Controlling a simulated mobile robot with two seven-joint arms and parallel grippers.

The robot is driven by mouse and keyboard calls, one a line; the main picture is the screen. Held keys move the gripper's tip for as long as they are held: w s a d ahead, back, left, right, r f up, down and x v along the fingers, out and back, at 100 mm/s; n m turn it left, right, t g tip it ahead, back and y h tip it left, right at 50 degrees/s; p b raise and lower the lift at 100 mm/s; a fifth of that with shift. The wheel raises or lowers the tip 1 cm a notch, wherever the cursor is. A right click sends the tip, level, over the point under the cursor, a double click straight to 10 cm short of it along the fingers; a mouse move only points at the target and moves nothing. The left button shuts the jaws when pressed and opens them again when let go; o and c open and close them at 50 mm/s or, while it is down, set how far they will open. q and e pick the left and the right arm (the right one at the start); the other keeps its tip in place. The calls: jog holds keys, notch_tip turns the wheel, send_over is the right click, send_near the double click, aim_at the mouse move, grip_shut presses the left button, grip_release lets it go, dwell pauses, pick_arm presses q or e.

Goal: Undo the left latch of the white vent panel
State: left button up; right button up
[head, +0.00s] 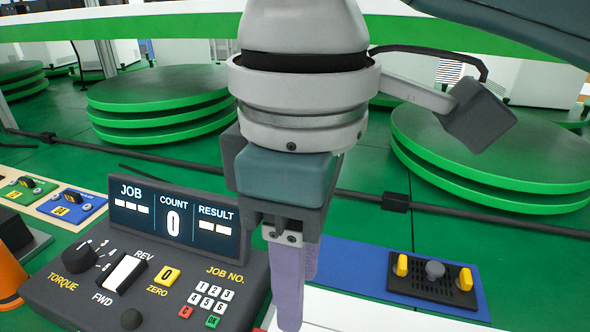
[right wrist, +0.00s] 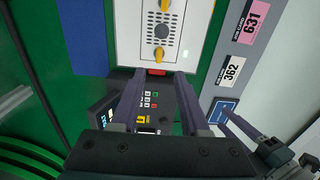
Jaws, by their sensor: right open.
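The white vent panel (right wrist: 125,35) fills the top middle of the right wrist view; a bare white strip of it (head: 355,316) shows at the bottom of the head view. It carries a yellow upper latch (right wrist: 162,4) and a yellow lower latch (right wrist: 160,55), with a grey knob between them. The lower latch, on the console side, appears to be the left one. My right gripper (right wrist: 157,75) is open and empty, its tips just short of that latch; the head view shows it pointing down (head: 300,300). Part of my left gripper (right wrist: 247,130) appears at the right wrist view's lower right.
A dark console (head: 150,290) with keypad and display stands left of my right gripper. A black vent plate (head: 400,285) with yellow latches lies on a blue mat (head: 335,262) behind the white panel. Green round stacks (head: 160,105) stand farther back. Labels (right wrist: 232,70) lie right of the panel.

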pick_arm(q)
notch_tip(320, 180, down, 2)
jog(key=shift+d+f+b, duration=0.1)
jog(key=shift+f+b, duration=0.1)
jog(key=shift+b, duration=0.9)
pick_arm(e)
notch_tip(320, 180, down, 10)
jog(key=shift+d+r, duration=0.1)
jog(key=shift+r, duration=0.05)
jog(key=shift+c, duration=0.2)
grip_shut()
